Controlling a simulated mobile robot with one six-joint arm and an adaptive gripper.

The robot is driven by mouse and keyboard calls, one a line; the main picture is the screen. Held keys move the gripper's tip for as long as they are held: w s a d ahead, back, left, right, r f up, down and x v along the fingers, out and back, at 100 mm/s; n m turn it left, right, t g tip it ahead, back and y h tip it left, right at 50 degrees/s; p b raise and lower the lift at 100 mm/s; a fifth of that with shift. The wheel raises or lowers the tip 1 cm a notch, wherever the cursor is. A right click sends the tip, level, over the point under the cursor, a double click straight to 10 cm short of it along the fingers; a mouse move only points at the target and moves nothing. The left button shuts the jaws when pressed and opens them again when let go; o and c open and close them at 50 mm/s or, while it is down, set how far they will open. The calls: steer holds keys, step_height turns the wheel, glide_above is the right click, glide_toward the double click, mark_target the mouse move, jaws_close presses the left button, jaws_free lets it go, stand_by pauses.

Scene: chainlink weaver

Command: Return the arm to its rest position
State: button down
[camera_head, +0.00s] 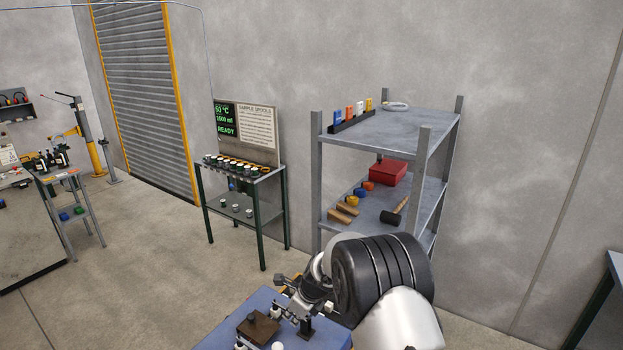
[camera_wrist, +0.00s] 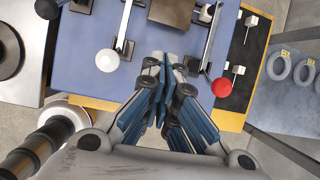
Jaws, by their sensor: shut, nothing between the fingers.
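My gripper (camera_wrist: 165,68) is shut and empty in the wrist view, with its blue-grey fingers together above a blue work surface (camera_wrist: 82,35). In the head view my arm is folded low at the bottom centre, over the blue work surface (camera_head: 215,340), and its fingertips are hard to make out. Under the fingers in the wrist view are a lever with a white knob (camera_wrist: 107,60) on the left and a lever with a red knob (camera_wrist: 221,87) on the right. A brown block (camera_wrist: 172,10) lies beyond the fingertips.
A grey shelf unit (camera_head: 385,132) with a red box (camera_head: 388,172) stands behind my arm. A green-framed stand (camera_head: 262,215) is left of it, before the wall. Grey rings (camera_wrist: 279,67) lie right of the blue surface. Open floor (camera_head: 150,265) stretches to the left.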

steer(key=s+d+r+n+h+b, duration=0.1)
steer(key=s+d+r+n+b, duration=0.3)
steer(key=s+r+n+b, duration=0.3)
steer(key=s+d+r+n+b, duration=0.5)
steer(key=s, duration=0.3)
steer(key=s+d+f+n+h+b, duration=0.1)
steer(key=s+d+f+n+b, duration=0.1)
steer(key=s, duration=0.6)
steer(key=s+d+f+n+t+h+b, duration=0.1)
steer(key=s+d+f+n+b, duration=0.2)
steer(key=s, duration=0.5)
steer(key=s+d+f+n+b, duration=0.3)
steer(key=s+d+n+b, duration=0.1)
steer(key=s+n+b, duration=0.2)
steer(key=shift+s+n+h, duration=0.4)
steer(key=shift+s+n, duration=0.2)
steer(key=shift+s, duration=0.35)
